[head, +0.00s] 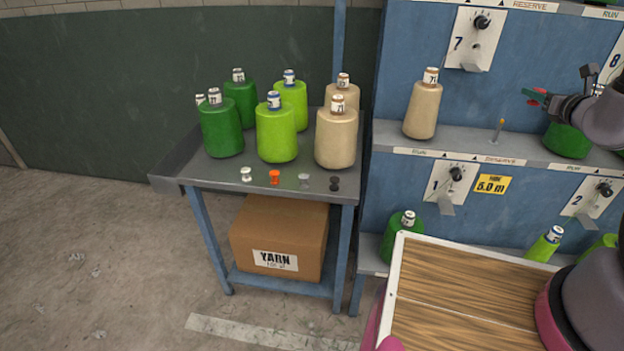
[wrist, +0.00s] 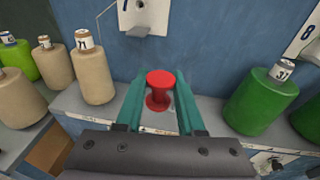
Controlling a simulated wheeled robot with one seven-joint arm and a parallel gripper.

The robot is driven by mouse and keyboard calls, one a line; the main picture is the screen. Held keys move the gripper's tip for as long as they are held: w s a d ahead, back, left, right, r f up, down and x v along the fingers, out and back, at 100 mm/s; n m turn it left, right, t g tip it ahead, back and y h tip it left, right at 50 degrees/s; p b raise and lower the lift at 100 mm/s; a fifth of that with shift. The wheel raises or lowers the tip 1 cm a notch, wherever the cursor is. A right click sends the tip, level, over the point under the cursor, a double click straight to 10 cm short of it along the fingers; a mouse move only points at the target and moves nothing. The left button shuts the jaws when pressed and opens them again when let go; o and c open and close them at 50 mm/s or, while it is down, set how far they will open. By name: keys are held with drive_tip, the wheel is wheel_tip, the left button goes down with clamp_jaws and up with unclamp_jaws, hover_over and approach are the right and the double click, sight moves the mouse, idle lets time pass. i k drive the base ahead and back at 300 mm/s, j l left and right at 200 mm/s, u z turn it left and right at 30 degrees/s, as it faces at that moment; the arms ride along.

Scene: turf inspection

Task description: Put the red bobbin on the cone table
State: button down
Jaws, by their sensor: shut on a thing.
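The red bobbin (wrist: 160,88) is upright between the teal fingers of my gripper (wrist: 159,100) in the wrist view. In the head view my gripper (head: 538,95) is at the upper right, in front of the blue machine, and the red bobbin (head: 532,99) shows at its tips. The cone table (head: 212,174) stands left of the machine, well apart from my gripper. It carries dark green, lime and beige cones. A white bobbin (head: 246,174), an orange bobbin (head: 274,177), a grey bobbin (head: 304,180) and a black bobbin (head: 335,183) stand along its front edge.
The blue machine's shelf (head: 465,143) holds a beige cone (head: 423,105), a thin peg (head: 498,130) and a green cone (head: 567,140). A wooden-topped tray (head: 465,290) is at the lower right. A yarn box (head: 280,236) sits under the table. Bare table shows between cones and bobbins.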

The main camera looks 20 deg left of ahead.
sight(194, 173)
drive_tip(key=k+j, duration=0.15)
drive_tip(key=j, duration=0.4)
drive_tip(key=k+j+u, duration=0.1)
drive_tip(key=j, duration=0.45)
drive_tip(key=k+j, duration=0.2)
drive_tip(key=j, duration=0.35)
drive_tip(key=k+j+u, duration=0.1)
drive_tip(key=j, duration=0.45)
drive_tip(key=k+j+u, duration=0.1)
drive_tip(key=j, duration=0.5)
drive_tip(key=k+j, duration=0.1)
drive_tip(key=j, duration=0.45)
